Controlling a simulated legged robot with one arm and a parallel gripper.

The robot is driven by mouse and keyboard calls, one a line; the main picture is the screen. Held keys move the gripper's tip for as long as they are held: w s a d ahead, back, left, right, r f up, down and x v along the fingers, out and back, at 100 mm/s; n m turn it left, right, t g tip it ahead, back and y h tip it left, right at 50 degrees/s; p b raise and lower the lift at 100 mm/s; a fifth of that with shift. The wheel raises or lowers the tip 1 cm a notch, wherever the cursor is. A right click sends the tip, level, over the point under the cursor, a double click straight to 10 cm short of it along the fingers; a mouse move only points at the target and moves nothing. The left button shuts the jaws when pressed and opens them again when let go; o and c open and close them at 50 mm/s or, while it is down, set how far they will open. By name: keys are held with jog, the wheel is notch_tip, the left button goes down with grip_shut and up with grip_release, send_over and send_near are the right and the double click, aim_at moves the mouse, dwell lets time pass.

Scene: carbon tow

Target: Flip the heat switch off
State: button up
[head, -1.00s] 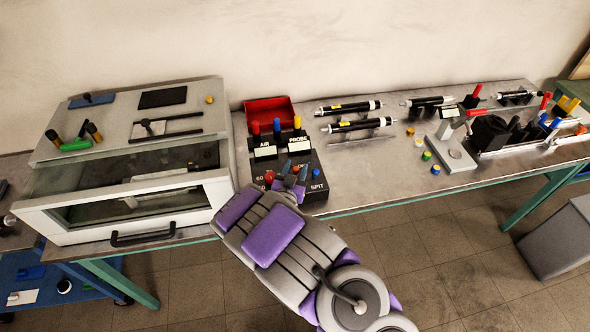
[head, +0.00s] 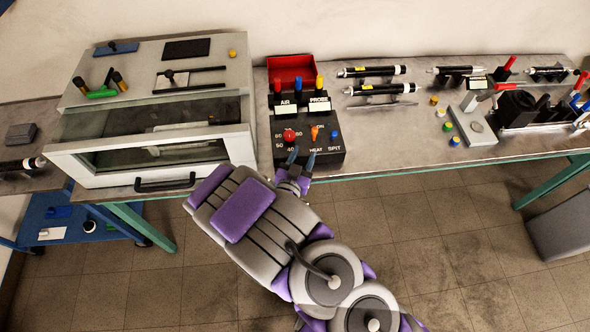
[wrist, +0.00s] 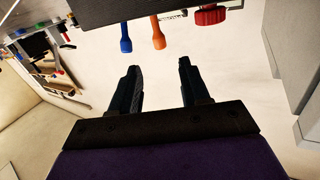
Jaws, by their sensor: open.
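The black control box (head: 277,151) sits on the bench and carries printed labels. The orange heat switch (head: 314,133) stands above the HEAT label, between a red knob (head: 290,135) and the blue SPIT switch (head: 334,134). My gripper (head: 301,159) is open and empty at the box's front edge, just short of the orange switch. In the wrist view my gripper's two fingers (wrist: 158,72) are apart. The orange switch (wrist: 158,33) hangs ahead of the gap between them, with the blue switch (wrist: 126,37) left and the red knob (wrist: 210,15) right. No contact shows.
A glass-fronted grey chamber (head: 101,127) stands close to the left of the box. A red bin (head: 291,70) is behind it. Black cylinders (head: 374,71) and a grey stand (head: 478,130) lie to the right. Bare bench lies right of the box.

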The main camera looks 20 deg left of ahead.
jog(key=shift+s+d+r+p, duration=0.1)
jog(key=shift+s+p, duration=0.1)
jog(key=shift+s, duration=1.3)
jog(key=shift+s+d+p, duration=0.1)
jog(key=shift+s+p, duration=0.1)
jog(key=shift+s, duration=1.25)
jog(key=w+d+r+m+g, duration=0.35)
jog(key=d+r+g, duration=0.3)
jog(key=g, duration=0.45)
jog(key=s+d+r+n+g+y, duration=0.1)
jog(key=s+d+r+n+g, duration=0.15)
jog(key=s+d+r, duration=0.35)
jog(key=s+d+r+g+h, duration=0.1)
jog(key=s+d+r, duration=0.4)
jog(key=s+d, duration=0.5)
jog(key=s+d+r+g+h, duration=0.1)
jog(key=s+d+r+g, duration=0.3)
jog(key=s+d, duration=0.7)
jog(key=shift+d+r+n+g+h, duration=0.3)
jog(key=shift+d+r+n+g, duration=0.1)
jog(key=shift+r, duration=0.25)
